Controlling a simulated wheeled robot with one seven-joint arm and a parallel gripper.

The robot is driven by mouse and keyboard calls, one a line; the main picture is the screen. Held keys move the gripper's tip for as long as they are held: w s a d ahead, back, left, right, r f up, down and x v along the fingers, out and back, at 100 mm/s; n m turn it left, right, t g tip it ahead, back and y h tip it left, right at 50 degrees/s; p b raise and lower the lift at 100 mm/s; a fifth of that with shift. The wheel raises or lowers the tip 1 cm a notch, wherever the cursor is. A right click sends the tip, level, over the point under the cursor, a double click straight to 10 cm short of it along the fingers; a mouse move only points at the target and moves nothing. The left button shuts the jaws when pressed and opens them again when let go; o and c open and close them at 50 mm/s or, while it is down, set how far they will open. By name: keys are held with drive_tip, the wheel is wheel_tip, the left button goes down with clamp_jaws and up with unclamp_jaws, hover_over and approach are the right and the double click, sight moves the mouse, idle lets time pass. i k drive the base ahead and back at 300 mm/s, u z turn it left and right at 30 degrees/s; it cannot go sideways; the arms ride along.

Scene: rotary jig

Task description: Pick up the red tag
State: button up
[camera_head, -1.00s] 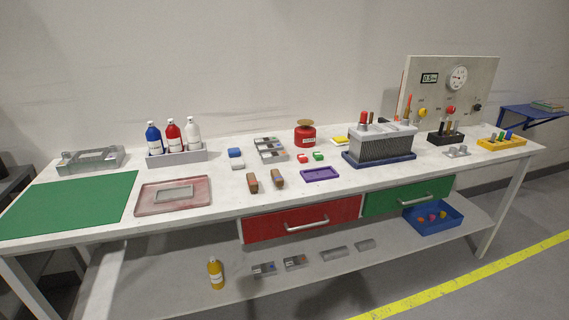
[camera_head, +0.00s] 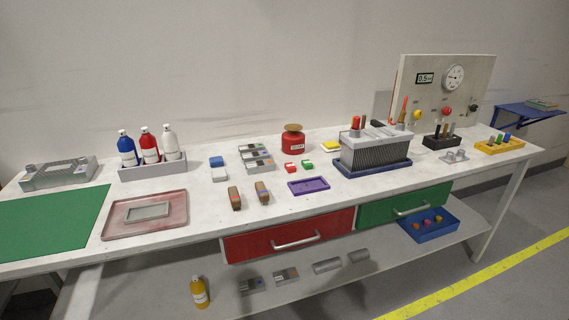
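A small red piece (camera_head: 291,167), which looks like the red tag, lies on the white workbench (camera_head: 340,205) near the middle. A similar small green piece (camera_head: 307,164) lies just to its right. A purple tray (camera_head: 309,186) is in front of them, and a red canister (camera_head: 293,142) with a brown top stands behind. The red piece is unobstructed but too small to show detail. My gripper is not in view.
A finned grey block on a blue base (camera_head: 372,165) stands to the right. Two brown-sided blocks (camera_head: 235,198) lie front left, a grey slotted holder (camera_head: 258,160) behind them. A bottle rack (camera_head: 153,168) is farther left. Bare bench surrounds the pieces.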

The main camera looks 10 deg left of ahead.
sight(289, 167)
drive_tip(key=z, duration=0.05)
drive_tip(key=i, duration=1.1)
